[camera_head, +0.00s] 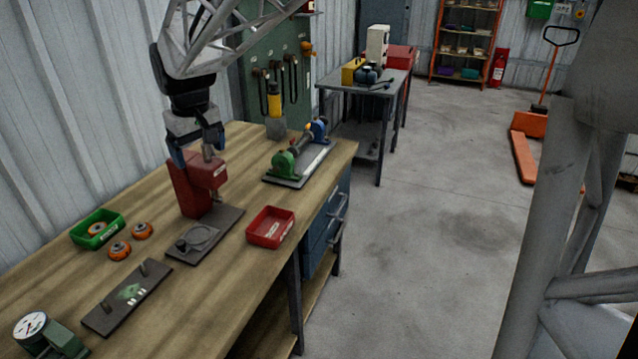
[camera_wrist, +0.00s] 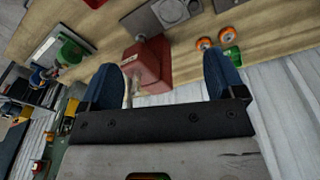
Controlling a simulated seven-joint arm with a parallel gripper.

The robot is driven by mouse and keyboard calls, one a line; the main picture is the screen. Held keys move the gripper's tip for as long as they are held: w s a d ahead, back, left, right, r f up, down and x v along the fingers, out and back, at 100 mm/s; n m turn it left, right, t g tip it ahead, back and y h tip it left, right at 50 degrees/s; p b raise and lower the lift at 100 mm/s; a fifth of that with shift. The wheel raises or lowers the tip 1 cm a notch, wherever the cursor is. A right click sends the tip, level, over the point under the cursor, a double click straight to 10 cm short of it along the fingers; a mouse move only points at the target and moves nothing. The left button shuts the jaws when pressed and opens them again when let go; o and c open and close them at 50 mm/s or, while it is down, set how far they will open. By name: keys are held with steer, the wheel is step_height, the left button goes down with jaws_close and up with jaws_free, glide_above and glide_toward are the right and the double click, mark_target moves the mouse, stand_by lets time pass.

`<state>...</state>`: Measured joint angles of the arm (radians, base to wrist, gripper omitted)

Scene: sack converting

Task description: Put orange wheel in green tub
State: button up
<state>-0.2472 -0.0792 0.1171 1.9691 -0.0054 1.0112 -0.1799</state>
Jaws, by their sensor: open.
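The green tub (camera_head: 98,241) sits at the left of the workbench, near the wall, with one orange wheel (camera_head: 97,228) inside. Two more orange wheels lie on the bench beside the tub: one is nearer the red press (camera_head: 142,230), the other closer to the front (camera_head: 120,250). My gripper (camera_head: 197,150) is open and empty, up by the head of the red press, apart from the wheels. In the wrist view, my gripper (camera_wrist: 160,64) shows its two blue fingers spread, with the two loose wheels (camera_wrist: 204,43) and part of the green tub (camera_wrist: 233,56) beyond the right finger.
The red press (camera_head: 190,187) stands on a dark base between my gripper and the bench front. A red tray (camera_head: 270,227), a dark plate with pegs (camera_head: 127,297), a dial gauge (camera_head: 48,336) and a shaft fixture (camera_head: 299,160) also occupy the bench. Bare wood surrounds the loose wheels.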

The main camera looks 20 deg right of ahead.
steer(key=s+d+f+m, duration=0.1)
steer(key=s+d, duration=0.4)
steer(key=s, duration=0.6)
steer(key=s+d+f+m, duration=0.2)
steer(key=s+d, duration=0.3)
steer(key=s, duration=0.6)
steer(key=s+d+f+m+t, duration=0.1)
steer(key=s+d+f+m, duration=0.1)
steer(key=s+d, duration=0.4)
steer(key=shift+s+f, duration=0.6)
steer(key=shift+s, duration=1.85)
